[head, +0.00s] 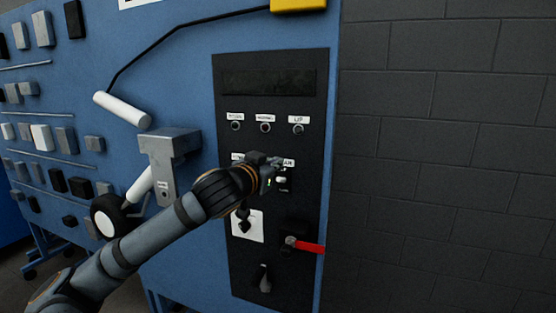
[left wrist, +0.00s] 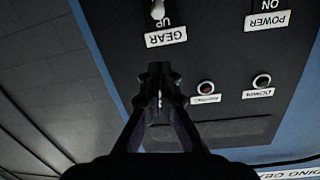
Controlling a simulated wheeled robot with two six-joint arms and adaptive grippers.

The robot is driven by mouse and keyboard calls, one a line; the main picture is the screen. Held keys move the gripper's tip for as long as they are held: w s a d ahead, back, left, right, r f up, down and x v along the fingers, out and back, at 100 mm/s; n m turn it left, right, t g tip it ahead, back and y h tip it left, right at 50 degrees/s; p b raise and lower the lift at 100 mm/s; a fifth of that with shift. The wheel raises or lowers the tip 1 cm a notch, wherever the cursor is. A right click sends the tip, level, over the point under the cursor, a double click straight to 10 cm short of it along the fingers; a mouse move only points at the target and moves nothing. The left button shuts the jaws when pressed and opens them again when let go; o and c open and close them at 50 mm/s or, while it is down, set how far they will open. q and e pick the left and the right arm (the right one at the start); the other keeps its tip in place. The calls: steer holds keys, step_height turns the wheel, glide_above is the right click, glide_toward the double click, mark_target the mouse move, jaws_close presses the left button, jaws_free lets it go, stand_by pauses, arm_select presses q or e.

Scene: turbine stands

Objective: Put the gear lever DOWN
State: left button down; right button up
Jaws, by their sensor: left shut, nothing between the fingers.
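The gear lever (head: 281,180) is a small pale-tipped lever on the black panel (head: 320,120). It stands just below a label reading GEAR, partly covered by my left gripper (head: 274,163) in the head view. In the left wrist view, which is upside down, the lever (left wrist: 158,9) shows at the top edge, cut off, near the GEAR UP label (left wrist: 166,36). My left gripper (left wrist: 160,90) is shut and empty, in front of the panel, with its tips short of the lever in that picture. Which way the lever points is unclear. My right gripper is not in view.
Three indicator lamps (head: 265,127) sit above, one labelled UP. A red handle (head: 308,246) and a black knob (head: 264,280) are lower on the panel. A landing gear model (head: 168,145) stands left of the panel. A grey block wall (head: 440,150) is at right.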

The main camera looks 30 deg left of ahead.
mark_target(281, 180)
arm_select(q)
steer(key=w, duration=0.1)
steer(key=w+p, duration=0.2)
steer(key=shift+w+a, duration=0.25)
steer(key=shift+w, duration=0.1)
steer(key=shift+w+a+f+p, duration=0.15)
steer(key=shift+w+f+p, duration=0.1)
steer(key=shift+w+p, duration=0.4)
steer(key=shift+s+f+b, duration=0.15)
steer(key=shift+s+f, duration=0.1)
steer(key=shift+f, duration=0.25)
steer(key=shift+s+f+b, duration=0.15)
steer(key=shift+s+f, duration=0.05)
steer(key=shift+f, duration=0.3)
steer(key=shift+s+a+f, duration=0.25)
steer(key=shift+s+f, duration=0.15)
steer(key=shift+f, duration=0.1)
steer(key=shift+s+f, duration=0.1)
steer(key=shift+f, duration=0.2)
steer(key=shift+d, duration=0.1)
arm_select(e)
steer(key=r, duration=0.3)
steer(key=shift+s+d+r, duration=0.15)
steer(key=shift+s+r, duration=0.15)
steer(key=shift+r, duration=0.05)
